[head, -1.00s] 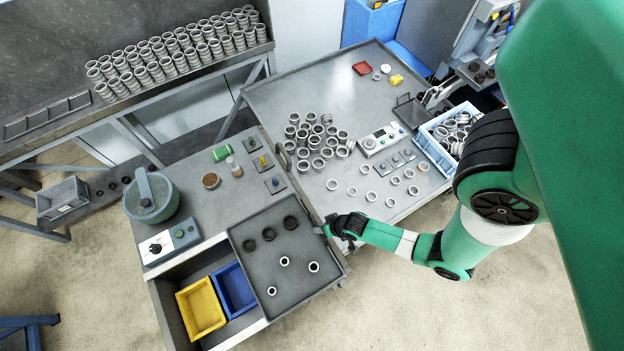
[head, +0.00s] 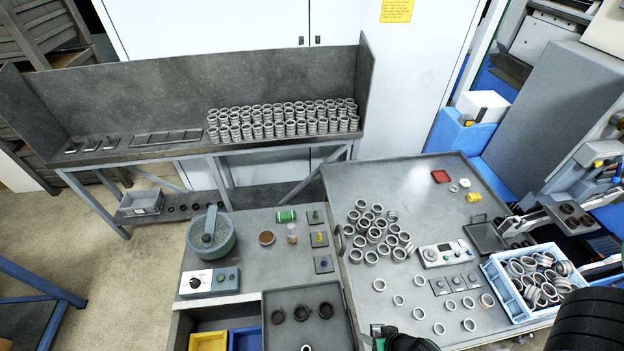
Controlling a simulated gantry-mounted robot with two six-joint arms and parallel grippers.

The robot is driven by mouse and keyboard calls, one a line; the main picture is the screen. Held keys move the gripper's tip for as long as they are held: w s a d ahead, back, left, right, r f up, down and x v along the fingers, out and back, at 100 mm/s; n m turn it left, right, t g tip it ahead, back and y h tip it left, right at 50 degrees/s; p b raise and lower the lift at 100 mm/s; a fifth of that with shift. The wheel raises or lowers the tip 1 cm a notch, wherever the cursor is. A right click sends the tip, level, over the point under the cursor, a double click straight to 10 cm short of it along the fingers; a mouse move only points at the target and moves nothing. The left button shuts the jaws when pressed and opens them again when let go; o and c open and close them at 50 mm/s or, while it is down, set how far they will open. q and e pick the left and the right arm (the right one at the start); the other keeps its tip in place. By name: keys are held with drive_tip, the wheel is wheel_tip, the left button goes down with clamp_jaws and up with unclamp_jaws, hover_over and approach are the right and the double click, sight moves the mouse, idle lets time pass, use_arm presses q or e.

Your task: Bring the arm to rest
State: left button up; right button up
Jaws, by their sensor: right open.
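My right gripper (head: 384,333) shows at the bottom edge, cut off by the frame. Only part of its black and green body is visible, near the front edge of the grey metal worktable (head: 440,190) and just right of the dark tray (head: 335,302). Its jaws are open and no part is seen in them. Most of my right arm is outside the picture; a black section of it fills the bottom right corner. My left gripper is not in view.
Grey rings (head: 375,235) cluster on the worktable, with a blue crate (head: 497,283) of rings at right. A round green-grey bowl (head: 226,240), a control box (head: 208,282) and yellow (head: 208,341) and blue (head: 246,340) bins are at left. A shelf (head: 130,150) holds rows of rings behind.

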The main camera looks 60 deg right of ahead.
drive_tip(key=w+d+r+n+t, duration=0.1)
drive_tip(key=w+r+t, duration=0.3)
drive_tip(key=w+r, duration=0.8)
drive_tip(key=w+d+r+n+t, duration=0.1)
drive_tip(key=w+r+t, duration=0.2)
drive_tip(key=w+r, duration=0.9)
drive_tip(key=w+a+r+n+t, duration=0.15)
drive_tip(key=w+r+t, duration=0.25)
drive_tip(key=w+r, duration=0.65)
drive_tip(key=w+a+r+n+t+y, duration=0.15)
drive_tip(key=a+r+t, duration=0.25)
drive_tip(key=r, duration=1)
drive_tip(key=a+r+n+t+y, duration=0.1)
drive_tip(key=a+r+n+t, duration=0.15)
drive_tip(key=r, duration=1.15)
drive_tip(key=s+a+r+n+t+y, duration=0.1)
drive_tip(key=s+r+n+t, duration=0.1)
drive_tip(key=s+r, duration=0.3)
drive_tip(key=s+a+r+n+t+y, duration=0.1)
drive_tip(key=s+r, duration=0.4)
drive_tip(key=r, duration=0.5)
drive_tip(key=a+n+t, duration=0.1)
drive_tip(key=n+t, duration=0.1)
drive_tip(key=shift+s+a+r+t, duration=0.25)
drive_tip(key=shift+r+t, duration=0.1)
drive_tip(key=shift+r, duration=0.05)
